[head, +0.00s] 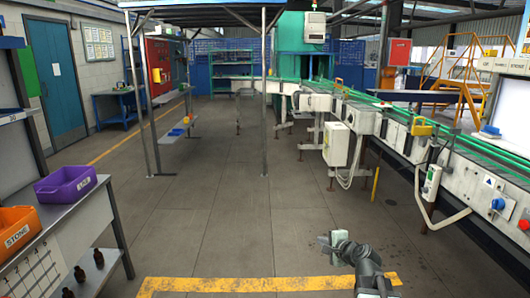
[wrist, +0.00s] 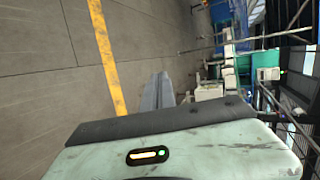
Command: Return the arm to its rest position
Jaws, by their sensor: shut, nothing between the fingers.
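My gripper (head: 326,243) shows at the lower middle of the head view, at the end of my folded arm, above the bare floor. Its fingers are together with nothing between them. In the wrist view the gripper (wrist: 160,88) points out over the grey floor, and the picture is turned on its side.
A purple bin (head: 66,190) and an orange bin (head: 14,238) sit on the left workbench (head: 75,222). A green-railed conveyor (head: 400,125) runs along the right. The floor (head: 225,190) between them is clear, with a yellow line (head: 240,284) near me.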

